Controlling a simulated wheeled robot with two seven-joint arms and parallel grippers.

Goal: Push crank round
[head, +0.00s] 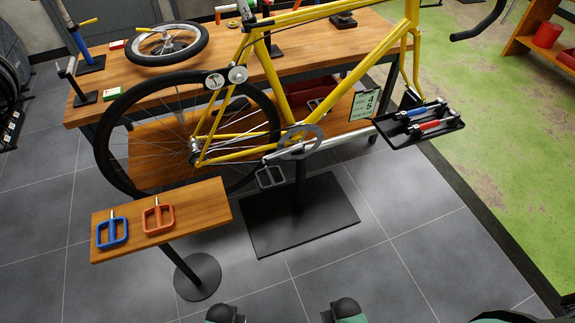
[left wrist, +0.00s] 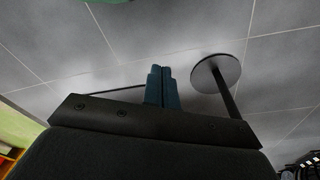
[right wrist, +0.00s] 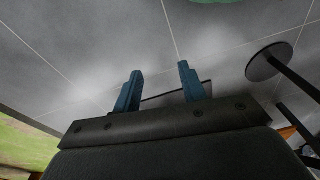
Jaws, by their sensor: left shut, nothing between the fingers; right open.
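The crank and chainring (head: 300,142) sit at the bottom of the yellow bicycle frame (head: 285,95) in the head view. A light metal arm runs left and down from the chainring to a grey pedal (head: 270,177). My left gripper (left wrist: 162,72) is shut and empty, with its two blue fingers together. My right gripper (right wrist: 159,72) is open and empty, with floor between its fingers. Both wrist views look over grey floor, and the crank is not in them. Dark ends of my arms show at the bottom edge of the head view, well short of the bicycle.
The bicycle stand's black base plate (head: 300,212) lies below the crank. A black tray (head: 420,126) is at right.

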